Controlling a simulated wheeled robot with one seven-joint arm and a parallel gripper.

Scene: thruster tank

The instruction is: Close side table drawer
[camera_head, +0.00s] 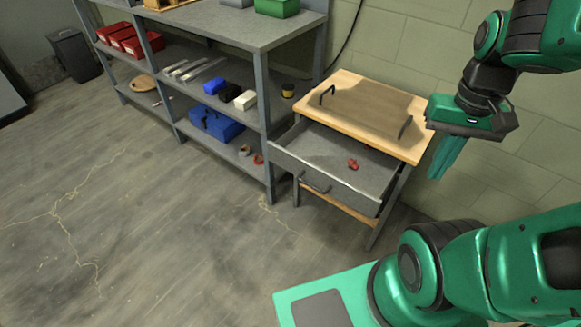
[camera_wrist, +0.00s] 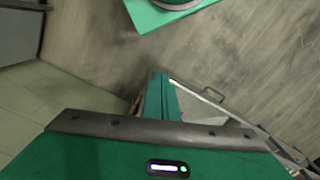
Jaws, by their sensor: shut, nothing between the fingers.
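The side table (camera_head: 402,142) stands against the wall, with a wooden top carrying a brown tray with dark handles. Its grey drawer (camera_head: 345,187) is pulled well out toward the front left, with a dark handle (camera_head: 314,186) on its front. A small red object (camera_head: 353,164) lies inside the drawer. My gripper (camera_head: 440,172) is to the right of the table in the head view, fingers pointing down and together, with nothing held. In the wrist view the shut fingers (camera_wrist: 162,97) cover part of the table, and the drawer's handle (camera_wrist: 213,95) shows beyond them.
A grey shelving unit (camera_head: 263,85) with bins, a blue toolbox (camera_head: 214,122) and small items stands left of the table, close to the drawer's side. The concrete floor (camera_head: 140,220) in front is clear. A wall is behind.

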